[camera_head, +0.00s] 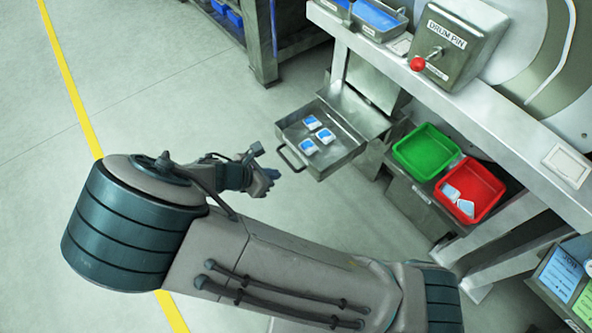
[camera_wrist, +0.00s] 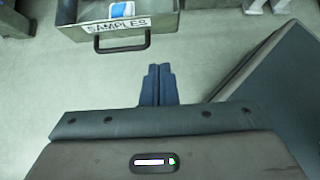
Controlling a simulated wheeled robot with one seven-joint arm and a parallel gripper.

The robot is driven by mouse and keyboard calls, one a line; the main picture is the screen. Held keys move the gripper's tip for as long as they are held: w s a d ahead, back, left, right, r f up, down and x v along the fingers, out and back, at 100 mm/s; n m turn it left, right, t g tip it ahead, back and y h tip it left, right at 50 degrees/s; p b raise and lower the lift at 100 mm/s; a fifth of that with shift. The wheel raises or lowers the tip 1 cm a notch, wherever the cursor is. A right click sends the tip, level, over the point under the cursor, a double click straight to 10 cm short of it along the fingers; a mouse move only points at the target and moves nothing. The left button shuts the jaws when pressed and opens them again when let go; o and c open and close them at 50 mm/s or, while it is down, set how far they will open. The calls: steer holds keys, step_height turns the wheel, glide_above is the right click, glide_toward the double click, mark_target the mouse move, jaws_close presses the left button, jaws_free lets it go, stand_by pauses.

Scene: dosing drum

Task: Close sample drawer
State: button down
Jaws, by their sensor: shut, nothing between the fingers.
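The sample drawer (camera_head: 337,157) is a grey metal tray pulled out from the machine. Several white and blue packets (camera_head: 309,146) lie in it. Its dark loop handle (camera_head: 290,158) is on the front face. In the wrist view the drawer front (camera_wrist: 165,24) carries a "SAMPLES" label, with the handle (camera_wrist: 122,46) below it. My gripper (camera_head: 271,174) is shut and empty, in front of the drawer and apart from the handle. In the wrist view its blue fingers (camera_wrist: 158,72) are together, below and right of the handle.
A green bin (camera_head: 426,151) and a red bin (camera_head: 470,190) with white packets stand right of the drawer. A grey box labelled "DRUM PIN" (camera_head: 447,45) with a red knob sits on the ledge above. A dark rack (camera_head: 262,45) stands at the back. The floor left of the drawer is clear.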

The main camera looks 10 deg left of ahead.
steer(key=b, duration=0.3)
glide_toward(311, 166)
step_height(311, 166, down, 4)
steer(key=shift+w+d+f+b, duration=0.1)
steer(key=shift+w+d+b, duration=0.5)
steer(key=shift+w+d, duration=0.75)
steer(key=shift+w, duration=0.15)
